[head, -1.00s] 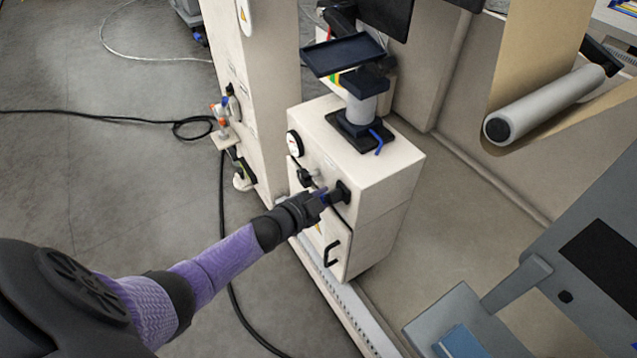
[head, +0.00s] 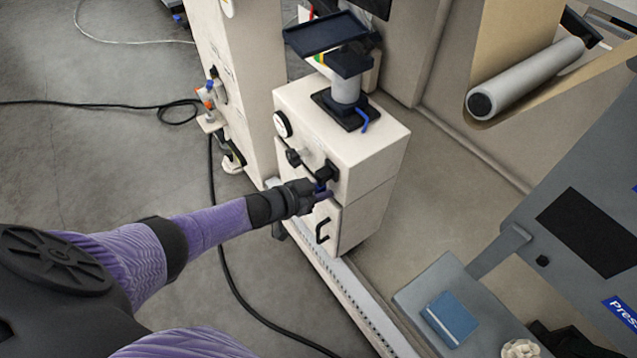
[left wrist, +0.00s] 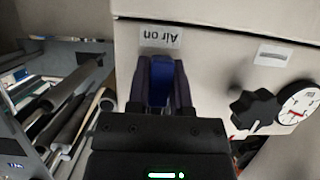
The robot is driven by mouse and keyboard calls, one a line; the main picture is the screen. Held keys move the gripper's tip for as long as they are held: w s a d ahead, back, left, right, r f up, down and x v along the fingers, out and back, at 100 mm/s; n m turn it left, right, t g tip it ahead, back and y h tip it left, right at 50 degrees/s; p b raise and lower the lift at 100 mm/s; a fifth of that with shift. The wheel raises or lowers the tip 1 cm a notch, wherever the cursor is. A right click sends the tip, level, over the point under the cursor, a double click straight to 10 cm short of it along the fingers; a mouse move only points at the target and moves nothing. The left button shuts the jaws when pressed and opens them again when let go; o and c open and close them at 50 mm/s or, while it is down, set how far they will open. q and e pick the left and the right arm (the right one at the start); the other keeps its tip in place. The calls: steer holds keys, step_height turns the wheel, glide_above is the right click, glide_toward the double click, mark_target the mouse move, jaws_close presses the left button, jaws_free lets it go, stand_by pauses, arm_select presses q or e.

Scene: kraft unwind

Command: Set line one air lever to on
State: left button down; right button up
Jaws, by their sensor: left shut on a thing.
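The air lever (left wrist: 158,85) is blue and stands between the fingers of my left gripper (head: 320,193) in the left wrist view. That gripper (left wrist: 159,82) is shut on it. An "Air on" label (left wrist: 160,37) is on the cabinet face just beyond the fingertips. In the head view my left gripper is at the front of the cream cabinet (head: 365,160), just below a black valve body (head: 327,171); only a little blue of the lever shows there. My right gripper is not in view.
A black knob (left wrist: 257,110) and a pressure gauge (left wrist: 300,102) are on the same cabinet face. A black door handle (head: 322,231) is below my left gripper. A grey console (head: 575,220) stands at right. A black cable (head: 225,270) lies on the floor.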

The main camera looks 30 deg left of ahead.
arm_select(q)
steer(key=shift+d, duration=0.1)
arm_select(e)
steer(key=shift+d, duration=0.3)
arm_select(q)
steer(key=c, duration=0.5)
jaws_free()
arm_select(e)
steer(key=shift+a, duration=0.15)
arm_select(q)
steer(key=shift+s+r, duration=0.1)
steer(key=shift+s, duration=0.05)
steer(key=p+v, duration=0.5)
steer(key=v, duration=0.4)
steer(key=shift+s+a+p, duration=0.25)
steer(key=shift+p, duration=0.1)
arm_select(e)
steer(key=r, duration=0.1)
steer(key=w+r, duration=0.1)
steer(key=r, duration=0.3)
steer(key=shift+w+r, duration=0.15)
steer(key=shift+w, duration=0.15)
